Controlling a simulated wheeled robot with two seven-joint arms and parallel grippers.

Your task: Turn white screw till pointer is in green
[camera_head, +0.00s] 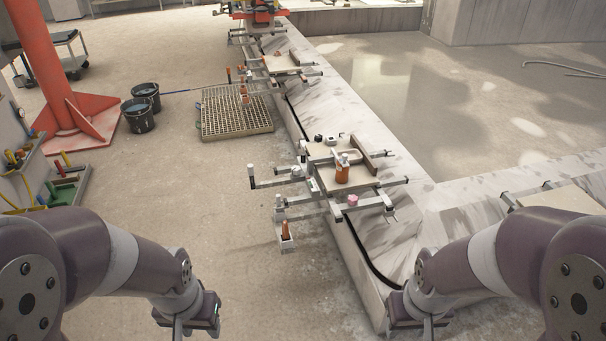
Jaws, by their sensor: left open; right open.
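A carriage with a tan board (325,178) stands on the pale track in the middle. A white upright knob (251,171) sits at the end of its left arm; it may be the white screw. A small white and green strip (313,184) is on the board's left edge; I cannot make out a pointer on it. My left gripper (196,328) is open and empty at the bottom, below and left of the carriage. My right gripper (424,326) is open and empty at the bottom right, below the carriage. Neither touches it.
A grate (235,112), black buckets (138,116) and a red post (75,110) stand left. Floor between is clear.

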